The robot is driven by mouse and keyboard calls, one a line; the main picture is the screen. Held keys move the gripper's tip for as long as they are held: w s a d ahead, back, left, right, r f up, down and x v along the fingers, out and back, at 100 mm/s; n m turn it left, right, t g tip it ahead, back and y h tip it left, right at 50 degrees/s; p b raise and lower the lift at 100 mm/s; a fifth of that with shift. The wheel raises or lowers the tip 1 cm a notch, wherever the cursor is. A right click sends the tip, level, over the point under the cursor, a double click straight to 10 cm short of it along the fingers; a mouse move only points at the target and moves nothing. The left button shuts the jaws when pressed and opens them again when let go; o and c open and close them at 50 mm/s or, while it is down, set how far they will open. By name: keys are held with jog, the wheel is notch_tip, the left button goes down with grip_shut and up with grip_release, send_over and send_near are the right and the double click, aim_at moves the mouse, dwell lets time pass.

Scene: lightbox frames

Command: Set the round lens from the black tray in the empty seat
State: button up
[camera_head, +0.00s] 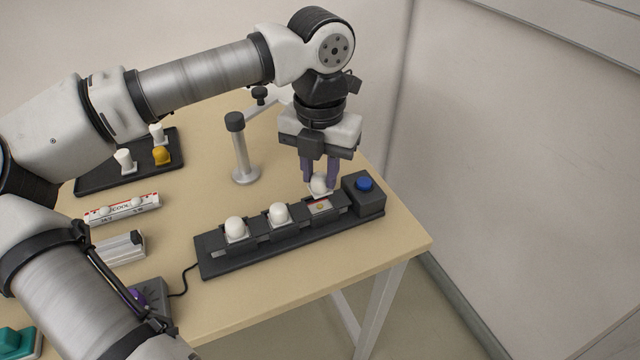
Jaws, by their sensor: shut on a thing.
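My gripper (319,181) points down with its fingers shut on a white round lens (319,184). The lens is just above or at the third seat (320,206) of the long black fixture (295,246); I cannot tell whether it touches. That seat shows a pale plate with a small yellow-orange spot. The other two seats hold white round lenses, one on the left (236,226) and one in the middle (279,212). The black tray (100,183) at the back left holds two white pieces and a yellow one (161,156).
A black box with a blue button (364,184) stands at the fixture's right end, close to my gripper. A grey post (239,150) stands behind the fixture. A labelled strip (122,208) and a grey-white block (122,250) lie to the left. The table's right edge is nearby.

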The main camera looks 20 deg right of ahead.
aim_at(320, 176)
jog(key=shift+f, duration=1.95)
jog(key=shift+f, duration=0.25)
jog(key=o, duration=0.9)
jog(key=shift+r, duration=0.15)
jog(key=shift+o, duration=0.2)
jog(key=shift+r, duration=0.1)
notch_tip(320, 176, up, 12)
jog(key=shift+r, duration=0.1)
